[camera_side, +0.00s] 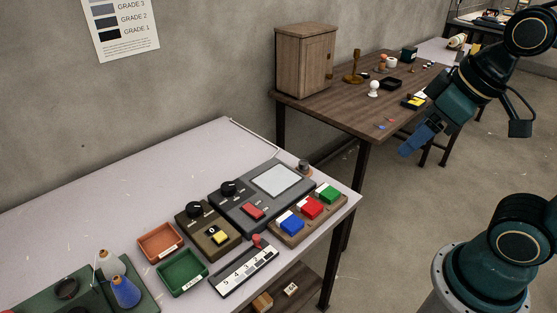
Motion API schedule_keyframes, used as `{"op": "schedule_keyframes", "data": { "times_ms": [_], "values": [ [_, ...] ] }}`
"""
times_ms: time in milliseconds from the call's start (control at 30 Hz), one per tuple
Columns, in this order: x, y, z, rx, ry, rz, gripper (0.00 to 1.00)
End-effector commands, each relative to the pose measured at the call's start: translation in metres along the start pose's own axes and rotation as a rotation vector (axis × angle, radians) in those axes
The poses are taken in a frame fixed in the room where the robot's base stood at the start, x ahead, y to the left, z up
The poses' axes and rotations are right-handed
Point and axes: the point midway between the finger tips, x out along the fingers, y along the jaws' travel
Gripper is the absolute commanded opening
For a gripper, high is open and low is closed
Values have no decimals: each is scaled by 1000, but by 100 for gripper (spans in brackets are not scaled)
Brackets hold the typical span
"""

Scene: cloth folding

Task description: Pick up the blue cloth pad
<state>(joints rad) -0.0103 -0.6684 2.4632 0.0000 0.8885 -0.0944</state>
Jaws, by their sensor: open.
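A small blue pad (291,225) sits at the near left end of a brown tray (298,232) at the right edge of the pale table. It looks like the blue cloth pad, though its material is too small to tell. A red pad (312,209) and a green pad (330,194) sit beside it in the same row. My gripper (408,152) with its blue fingers is raised to the upper right, well apart from the tray. It is open, and I see nothing held in it.
A grey console (262,209) with a light screen stands behind the tray. A numbered strip (244,271), a green tray (181,274) and an orange tray (160,243) lie to the left. The back left of the pale table (130,185) is clear.

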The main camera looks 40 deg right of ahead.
Motion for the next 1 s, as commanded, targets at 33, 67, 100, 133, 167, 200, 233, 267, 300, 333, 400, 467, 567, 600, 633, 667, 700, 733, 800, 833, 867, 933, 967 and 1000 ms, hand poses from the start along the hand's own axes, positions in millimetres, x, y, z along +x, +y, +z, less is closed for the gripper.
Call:
{"op": "schedule_keyframes", "data": {
  "times_ms": [33,67,100,133,167,200,233,267,300,333,400,467,567,600,633,667,700,733,800,833,867,933,967,1000],
  "values": [
    [3,0,-6,-33,-14,-3,65],
    [6,0,-10,-57,-22,-5,65],
    [9,-1,-14,-90,-32,-8,65],
    [11,-1,-19,-116,-40,-11,65],
    [14,-1,-23,-143,-49,-14,65],
    [18,-2,-28,-181,-61,-19,65],
    [21,-2,-32,-210,-69,-22,65],
    [24,-2,-36,-240,-78,-26,65],
    [29,-3,-41,-278,-89,-32,65],
    [33,-4,-46,-307,-97,-36,65],
    [42,-5,-54,-374,-115,-46,65],
    [50,-6,-62,-431,-132,-56,65],
    [65,-8,-73,-525,-158,-75,65],
    [71,-9,-78,-563,-167,-83,65],
    [76,-10,-81,-592,-175,-89,65],
    [82,-11,-84,-621,-183,-96,65],
    [88,-12,-88,-659,-191,-104,65],
    [94,-13,-91,-688,-199,-111,65],
    [106,-15,-97,-754,-215,-129,65],
    [112,-16,-100,-782,-223,-136,65],
    [118,-17,-102,-810,-229,-144,65],
    [132,-20,-107,-876,-244,-163,65],
    [138,-21,-109,-904,-250,-171,65],
    [147,-23,-112,-942,-258,-183,65]
  ]
}}
